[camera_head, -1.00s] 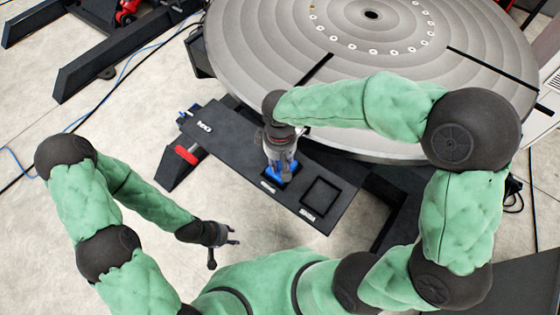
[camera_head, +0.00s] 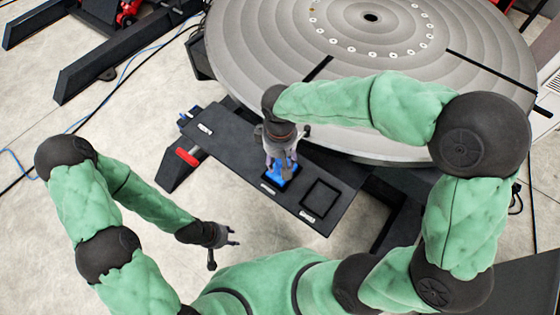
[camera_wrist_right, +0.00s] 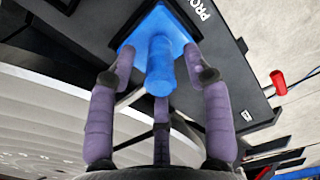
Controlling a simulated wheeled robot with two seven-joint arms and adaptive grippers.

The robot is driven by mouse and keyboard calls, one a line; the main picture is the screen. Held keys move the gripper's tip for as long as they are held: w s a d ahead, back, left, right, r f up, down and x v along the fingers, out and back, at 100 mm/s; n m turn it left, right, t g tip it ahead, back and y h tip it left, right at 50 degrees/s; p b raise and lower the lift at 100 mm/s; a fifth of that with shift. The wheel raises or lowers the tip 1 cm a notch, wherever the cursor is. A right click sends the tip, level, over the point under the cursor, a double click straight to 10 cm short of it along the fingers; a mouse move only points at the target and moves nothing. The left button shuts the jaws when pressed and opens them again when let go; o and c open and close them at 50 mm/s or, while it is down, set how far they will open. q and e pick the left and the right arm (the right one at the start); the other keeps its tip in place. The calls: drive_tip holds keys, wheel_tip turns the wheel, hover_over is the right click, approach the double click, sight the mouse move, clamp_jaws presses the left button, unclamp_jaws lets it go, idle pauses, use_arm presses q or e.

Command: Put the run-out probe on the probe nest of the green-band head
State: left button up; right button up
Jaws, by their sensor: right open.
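A blue piece (camera_head: 280,176), which looks like the run-out probe, stands on the dark shelf in a square place. In the right wrist view it is a blue post (camera_wrist_right: 160,66) on a flat blue square base, beside white lettering that begins "PRO". My right gripper (camera_head: 284,163) is over it, pointing down. Its purple fingers (camera_wrist_right: 160,75) are open and spread around the post, with gaps on both sides. My left gripper (camera_head: 224,242) is open and empty, away from the shelf at the lower left. I cannot make out a green band or a probe nest.
The dark shelf (camera_head: 235,150) also has an empty square frame (camera_head: 320,197) right of the blue piece. A large grey round table (camera_head: 380,75) with slots lies behind it. A red handle (camera_head: 187,155) sticks out at the shelf's left.

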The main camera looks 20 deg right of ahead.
wheel_tip(320, 180, up, 10)
drive_tip(key=shift+f+p, duration=0.2)
drive_tip(key=shift+p, duration=1)
